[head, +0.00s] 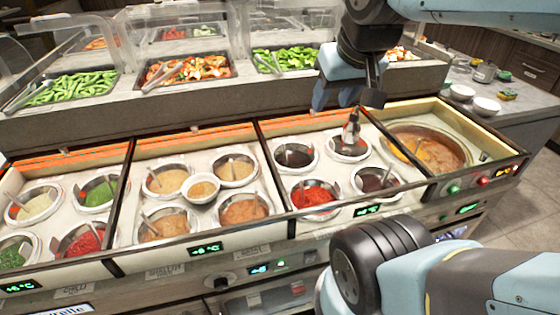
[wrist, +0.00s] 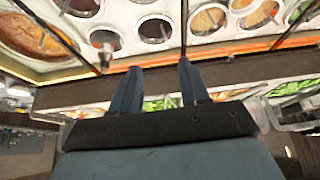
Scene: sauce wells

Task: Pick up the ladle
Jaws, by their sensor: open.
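What looks like the ladle (head: 351,129) stands upright in the back right well of the third section, its thick grey handle sticking up; its bowl is hidden in the well. In the wrist view its handle (wrist: 105,56) shows left of my fingers. My gripper (head: 347,98) is open and empty above the back edge of that section, near the handle top in the head view; I cannot tell the exact gap. In the wrist view my gripper (wrist: 158,70) has both fingers apart with nothing between them.
A large soup pot (head: 440,150) lies to the right. Wells of red sauce (head: 314,194) and dark sauce (head: 296,156) surround the ladle's well, several with thin spoons. A raised back ledge (head: 215,112) carries vegetable trays (head: 185,70) under glass guards.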

